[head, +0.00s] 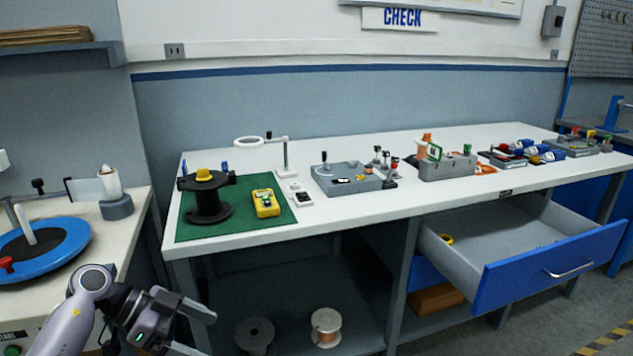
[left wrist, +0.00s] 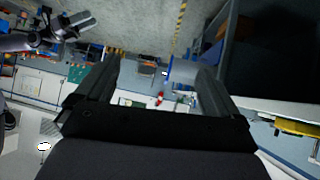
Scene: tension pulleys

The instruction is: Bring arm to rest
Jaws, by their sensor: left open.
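My left gripper (head: 192,328) is at the bottom left of the head view. Its two fingers are spread, with nothing between them, in front of the bench's open lower bay. In the left wrist view its dark fingers (left wrist: 157,70) stand apart and empty. That view looks tilted over, with floor at the top. A grey arm with a gripper (left wrist: 78,25) shows at its upper left, apparently my right one. It is too small there to tell whether its jaws are apart. The head view does not show my right gripper.
The white bench (head: 360,219) carries a black spool (head: 207,200), a yellow meter (head: 266,203) and several fixtures. A blue-fronted drawer (head: 545,268) stands open at right. A side table with a blue disc (head: 70,240) is at left. Two spools sit on the lower shelf.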

